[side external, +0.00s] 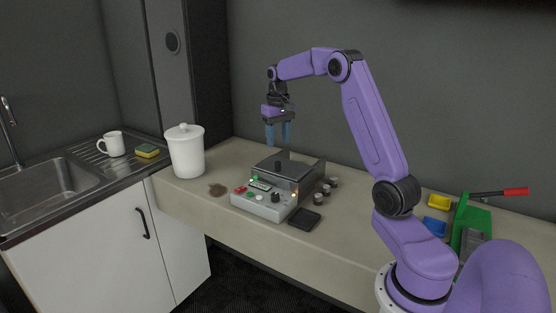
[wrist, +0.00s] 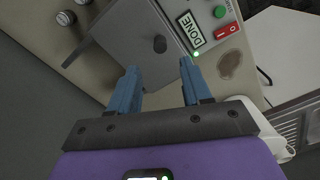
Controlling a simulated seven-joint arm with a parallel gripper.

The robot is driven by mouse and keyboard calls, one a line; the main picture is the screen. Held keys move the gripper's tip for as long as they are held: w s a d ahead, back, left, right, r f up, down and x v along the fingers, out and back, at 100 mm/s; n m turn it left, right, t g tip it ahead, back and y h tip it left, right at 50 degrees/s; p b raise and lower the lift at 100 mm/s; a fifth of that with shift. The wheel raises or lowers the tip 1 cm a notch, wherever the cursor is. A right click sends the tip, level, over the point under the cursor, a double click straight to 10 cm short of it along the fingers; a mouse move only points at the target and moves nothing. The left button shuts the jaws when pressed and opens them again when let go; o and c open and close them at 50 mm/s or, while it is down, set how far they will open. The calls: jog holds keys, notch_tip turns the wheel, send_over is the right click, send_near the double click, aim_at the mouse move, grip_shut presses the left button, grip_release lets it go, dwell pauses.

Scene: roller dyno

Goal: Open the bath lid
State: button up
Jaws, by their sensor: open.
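The bath (side external: 262,207) is a light grey box on the counter with a front control panel. Its dark grey lid (side external: 298,166) lies over the top and looks closed. In the wrist view the lid (wrist: 135,45) shows as a grey plate with a round dark knob (wrist: 160,44). The small display (wrist: 190,30) reads DONE, with a green light beside it. My gripper (side external: 278,143) is open and empty, pointing down above the lid, apart from it. In the wrist view my gripper's blue fingertips (wrist: 159,66) sit to either side, just below the knob in the picture.
A white lidded canister (side external: 186,152) stands left of the bath, near a brown stain (side external: 217,190). Several small round metal pieces (side external: 326,189) and a black pad (side external: 304,219) lie close to the bath's right. A green device (side external: 470,222) and yellow and blue bins stand farther right.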

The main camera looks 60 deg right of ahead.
aim_at(278, 162)
notch_tip(278, 162, down, 8)
jog(key=shift+f, duration=0.1)
dwell(0.4)
